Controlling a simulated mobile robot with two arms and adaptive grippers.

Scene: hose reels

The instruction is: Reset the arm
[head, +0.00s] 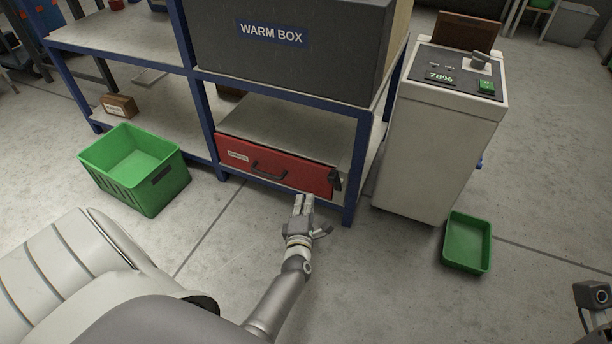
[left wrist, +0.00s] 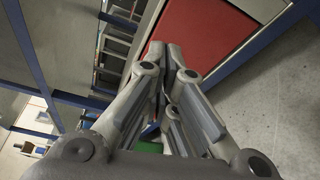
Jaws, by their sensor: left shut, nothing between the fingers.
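My left arm reaches forward from the bottom of the head view. Its left gripper (head: 304,201) is shut and empty, just in front of the red drawer (head: 290,173) low in the blue-framed shelf. In the left wrist view the fingers of the left gripper (left wrist: 168,50) are together, with the red drawer front (left wrist: 208,35) beyond them. The drawer has a dark handle (head: 268,171) and a dark latch (head: 336,180) at its right end. I cannot tell whether the fingertips touch the drawer.
A grey warm box (head: 285,55) sits on the blue-framed shelf (head: 352,190). A green crate (head: 150,185) stands on the floor at left. A white cabinet (head: 435,150) with a display stands at right, a green tray (head: 468,243) before it. Floor around my arm is clear.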

